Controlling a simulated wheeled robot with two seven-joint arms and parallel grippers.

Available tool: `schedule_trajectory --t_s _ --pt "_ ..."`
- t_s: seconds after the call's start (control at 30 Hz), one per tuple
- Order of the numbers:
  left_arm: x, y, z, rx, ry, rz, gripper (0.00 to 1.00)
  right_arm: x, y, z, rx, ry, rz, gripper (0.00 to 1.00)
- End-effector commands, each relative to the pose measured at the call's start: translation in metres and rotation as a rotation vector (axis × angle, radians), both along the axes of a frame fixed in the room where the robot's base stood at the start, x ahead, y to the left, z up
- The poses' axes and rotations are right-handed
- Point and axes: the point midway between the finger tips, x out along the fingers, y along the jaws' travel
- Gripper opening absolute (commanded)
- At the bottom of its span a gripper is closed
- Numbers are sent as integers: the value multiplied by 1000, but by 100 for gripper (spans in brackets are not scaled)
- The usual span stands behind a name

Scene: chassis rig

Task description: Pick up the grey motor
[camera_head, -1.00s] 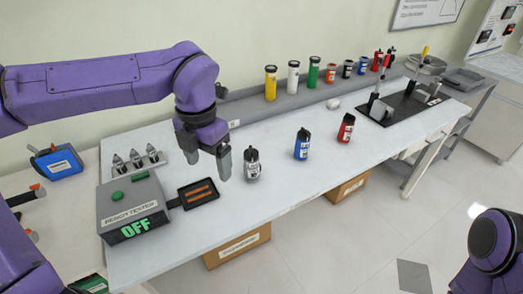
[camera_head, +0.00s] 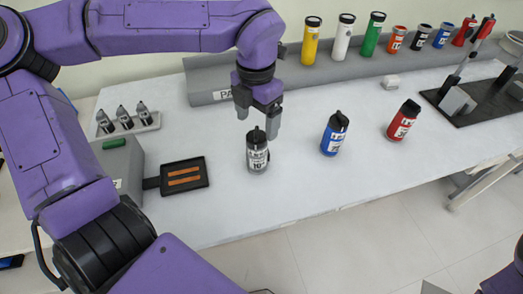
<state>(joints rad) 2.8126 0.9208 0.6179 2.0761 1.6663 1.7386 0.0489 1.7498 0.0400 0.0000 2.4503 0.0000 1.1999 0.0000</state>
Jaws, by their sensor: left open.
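The grey motor (camera_head: 257,158) is a small upright cylinder with a dark cap and a white label. It stands on the white table (camera_head: 290,185) in the head view. My left gripper (camera_head: 258,124) points down at the motor's top, its two dark fingers apart. The fingertips are around or just behind the motor's cap; I cannot tell whether they touch it. My right gripper is out of view.
A blue motor (camera_head: 334,134) and a red motor (camera_head: 403,120) stand to the right. The black tray (camera_head: 205,172) with copper strips and the grey tester box (camera_head: 122,165) are at left. A grey shelf (camera_head: 205,83) with several cylinders runs behind.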

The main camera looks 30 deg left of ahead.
Motion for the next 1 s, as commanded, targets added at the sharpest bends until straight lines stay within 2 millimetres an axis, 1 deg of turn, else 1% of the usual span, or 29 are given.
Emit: schedule_trajectory --t_s 0.03,0.1,0.27,0.4,0.5,0.6,0.77,0.8,0.87,0.9,0.97,1.0 --pt "-1 0 -10 -1 4 -2 84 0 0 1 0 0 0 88" --pt "-1 -1 -22 0 4 -2 84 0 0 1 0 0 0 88" --pt "-1 -1 -40 0 3 -2 84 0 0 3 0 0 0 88" --pt "-3 -4 -65 -1 5 -1 84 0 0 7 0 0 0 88" --pt "-3 -3 -81 0 3 1 84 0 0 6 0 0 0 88" --pt "-2 -4 -87 -1 1 0 84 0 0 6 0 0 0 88" --pt "-2 -4 -87 -1 0 0 84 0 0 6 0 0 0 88" --pt "-2 -4 -87 -1 0 0 78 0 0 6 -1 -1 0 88" --pt "-2 -4 -87 -1 0 0 58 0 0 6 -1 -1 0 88" --pt "-2 -4 -87 -1 0 1 45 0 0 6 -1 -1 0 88" --pt "-2 -4 -87 -1 -1 1 25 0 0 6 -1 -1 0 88" --pt "-2 -4 -87 -1 -1 1 12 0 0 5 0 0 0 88"
